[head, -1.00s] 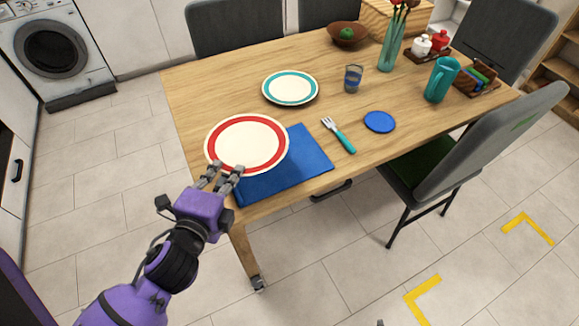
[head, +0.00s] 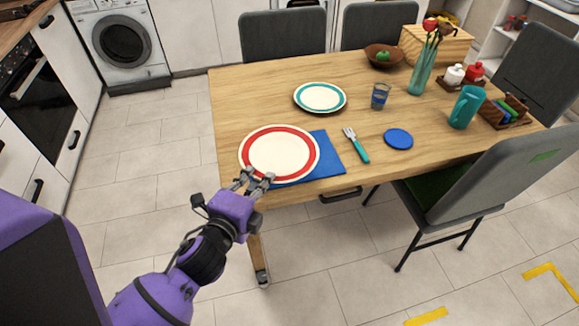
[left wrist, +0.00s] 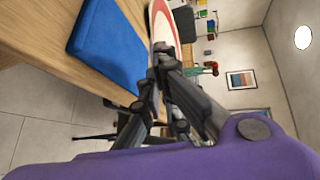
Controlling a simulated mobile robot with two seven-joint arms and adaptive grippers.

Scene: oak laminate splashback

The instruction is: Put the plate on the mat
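The white plate with a red rim band (head: 279,153) is over the left part of the blue mat (head: 335,158) on the table. The mat shows to its right and along its front. My left gripper (head: 254,179) is at the plate's near edge, shut on its rim. In the left wrist view the plate (left wrist: 161,22) shows nearly edge-on, running down to the fingers (left wrist: 163,72). The mat (left wrist: 108,45) lies beside it there. The plate looks slightly above the mat, but the gap is hard to judge. My right gripper is not in view.
A teal-rimmed plate (head: 320,97) is behind. A fork (head: 356,146) and a blue coaster (head: 398,139) lie right of the mat. A glass (head: 380,96), a teal jug (head: 466,107) and a vase (head: 422,70) stand farther back. A chair (head: 490,180) stands at right.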

